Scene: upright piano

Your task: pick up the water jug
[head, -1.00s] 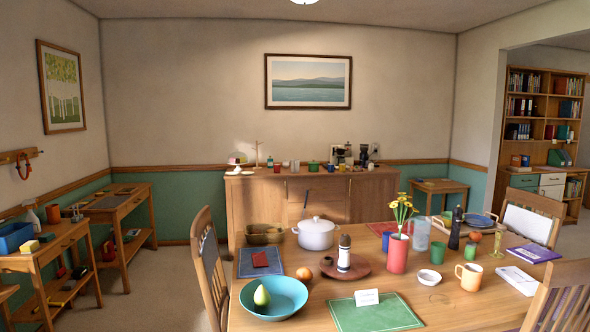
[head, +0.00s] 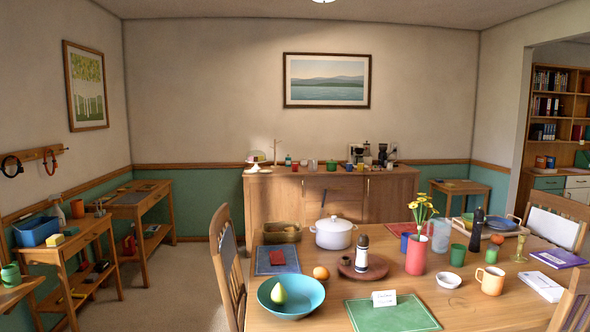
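The water jug (head: 440,235) looks like a pale, see-through blue vessel standing upright on the dining table (head: 470,308), toward its right half. The red vase (head: 416,256) with yellow flowers stands in front and to the left of it, and flower stems overlap its left edge. A green cup (head: 457,255) stands in front and to its right. I cannot make out its handle clearly. Neither of my grippers shows in the head view.
A dark bottle (head: 477,230) and a tray with plates (head: 508,228) stand right of the jug. A white pot (head: 333,234), teal bowl (head: 291,297) and orange mug (head: 490,280) share the table. Chairs (head: 228,264) flank it. Open floor (head: 178,282) lies at left.

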